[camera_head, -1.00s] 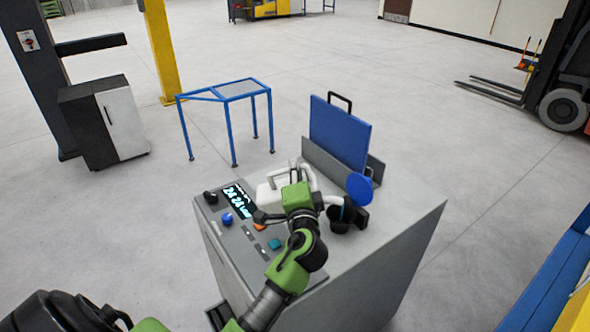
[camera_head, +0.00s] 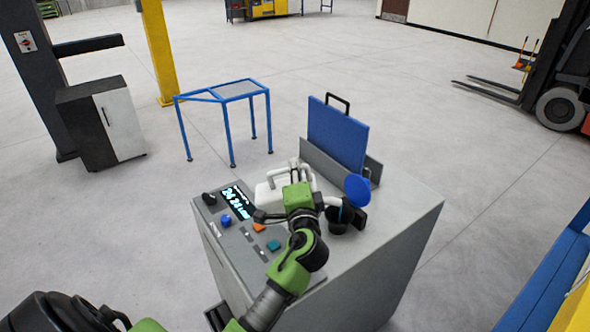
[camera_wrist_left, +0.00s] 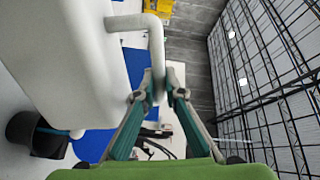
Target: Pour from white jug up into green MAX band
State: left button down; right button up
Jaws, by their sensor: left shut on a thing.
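The white jug (camera_head: 272,193) is above the top of the grey machine, partly hidden behind my left arm. My left gripper (camera_head: 296,174) is shut on the jug's handle. The left wrist view shows the jug's large white body (camera_wrist_left: 60,50) at the left, with the fingertips (camera_wrist_left: 160,92) closed around the handle. The jug's spout end points right, close to the black filler neck (camera_head: 338,226) with its raised blue cap (camera_head: 357,190). Whether liquid flows is unclear. I cannot make out a green MAX band. My right gripper is not in view.
The grey machine (camera_head: 390,235) has a control panel with a lit display (camera_head: 237,201) and knobs. A blue board (camera_head: 337,134) stands in a grey holder behind the jug. A blue-framed stand (camera_head: 233,92) is further back, with open floor around it.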

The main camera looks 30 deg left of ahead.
aim_at(304, 166)
pick_arm(q)
jog(key=shift+w+d+r+m+p, duration=0.35)
jog(key=shift+d+r+m+p, duration=0.1)
jog(key=shift+r+p, duration=0.1)
jog(key=shift+w+d+r+m+p, duration=0.35)
jog(key=shift+d+r+p, duration=0.1)
jog(key=shift+r+p, duration=0.1)
dwell(3.2)
jog(key=shift+f, duration=0.1)
